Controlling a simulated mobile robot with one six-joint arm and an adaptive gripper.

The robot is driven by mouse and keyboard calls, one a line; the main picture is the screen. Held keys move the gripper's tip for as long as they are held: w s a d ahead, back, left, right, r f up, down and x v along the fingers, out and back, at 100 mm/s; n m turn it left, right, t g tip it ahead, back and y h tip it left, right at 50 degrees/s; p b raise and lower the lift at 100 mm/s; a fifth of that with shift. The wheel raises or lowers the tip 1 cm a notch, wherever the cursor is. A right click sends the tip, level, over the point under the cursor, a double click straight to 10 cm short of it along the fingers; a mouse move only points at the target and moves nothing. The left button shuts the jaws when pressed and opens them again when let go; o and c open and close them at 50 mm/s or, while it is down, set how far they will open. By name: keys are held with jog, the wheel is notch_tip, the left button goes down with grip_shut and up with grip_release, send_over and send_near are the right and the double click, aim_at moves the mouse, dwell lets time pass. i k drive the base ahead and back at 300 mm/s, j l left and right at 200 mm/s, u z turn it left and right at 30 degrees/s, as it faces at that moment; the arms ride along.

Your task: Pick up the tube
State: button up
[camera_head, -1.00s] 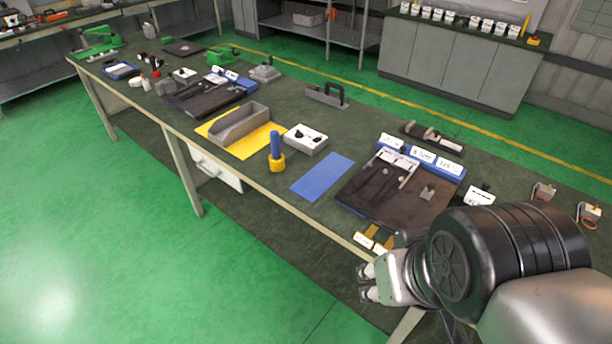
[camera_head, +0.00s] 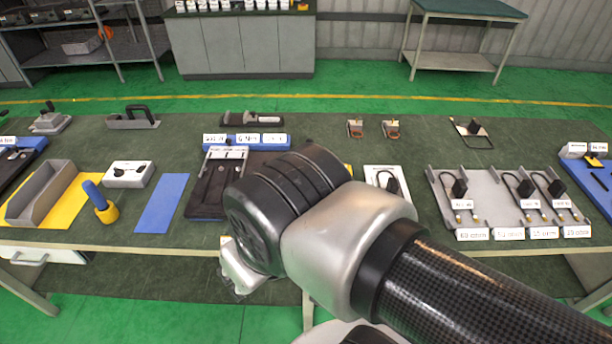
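No part is plainly marked as the tube, and I cannot tell for sure which one it is. A blue cylinder (camera_head: 94,195) leans in a yellow ring-shaped base (camera_head: 107,214) near the front left edge of the table. Dark bent loops with black blocks stand on a grey fixture plate (camera_head: 484,188) at the right; one such loop (camera_head: 388,183) is on a white block in the middle. My gripper (camera_head: 238,280) is low at the table's front edge, apart from these things. My wrist hides most of it, so its fingers are unclear.
A grey open bin (camera_head: 38,192) sits on a yellow mat at the left. A white box (camera_head: 129,174), a blue mat (camera_head: 162,203) and a dark tray (camera_head: 207,197) follow to the right. My arm covers the front middle. The table's back strip has free room.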

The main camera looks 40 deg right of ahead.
aim_at(392, 186)
jog(key=z, duration=0.5)
jog(key=l+z, duration=0.1)
jog(key=z, duration=0.9)
jog(key=i+z, duration=0.1)
jog(key=z, duration=0.4)
jog(key=i+l+u, duration=0.5)
jog(key=i+l, duration=0.2)
